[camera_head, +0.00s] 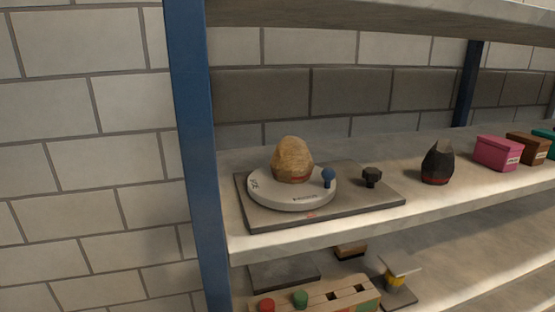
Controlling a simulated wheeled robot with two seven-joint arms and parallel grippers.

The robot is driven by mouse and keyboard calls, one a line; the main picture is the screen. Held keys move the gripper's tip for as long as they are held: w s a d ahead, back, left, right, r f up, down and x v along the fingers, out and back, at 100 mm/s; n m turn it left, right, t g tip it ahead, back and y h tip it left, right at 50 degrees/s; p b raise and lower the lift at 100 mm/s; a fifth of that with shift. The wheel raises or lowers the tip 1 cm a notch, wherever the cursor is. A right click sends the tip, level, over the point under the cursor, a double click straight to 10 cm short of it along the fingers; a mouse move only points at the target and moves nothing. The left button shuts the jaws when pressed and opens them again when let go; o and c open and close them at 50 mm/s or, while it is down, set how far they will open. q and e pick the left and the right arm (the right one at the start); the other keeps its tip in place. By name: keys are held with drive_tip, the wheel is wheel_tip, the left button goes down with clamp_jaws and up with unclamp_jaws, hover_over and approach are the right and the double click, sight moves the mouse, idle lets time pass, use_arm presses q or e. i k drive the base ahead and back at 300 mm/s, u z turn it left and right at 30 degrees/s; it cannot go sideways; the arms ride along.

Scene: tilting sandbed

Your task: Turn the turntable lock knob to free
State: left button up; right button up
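A round white turntable (262,198) sits on a flat grey-brown base plate (355,203) on the middle shelf, near the blue post. A tan, rough lump (293,158) with a red band at its foot stands on the turntable. A small blue knob (328,175) stands at the turntable's right side. A black knob (372,175) stands on the base plate, to the right of the turntable. I cannot tell from here which knob is the lock or how it is set. Neither of my grippers is in view.
A blue post (195,150) rises left of the turntable. A dark pointed object (437,164), a pink box (496,153) and a brown box (528,148) stand further right. A shelf (400,18) hangs above. A wooden block with pegs (325,297) is on the shelf below.

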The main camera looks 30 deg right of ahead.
sight(372, 175)
drive_tip(key=u, duration=1.05)
drive_tip(key=k, duration=0.9)
drive_tip(key=z, duration=1)
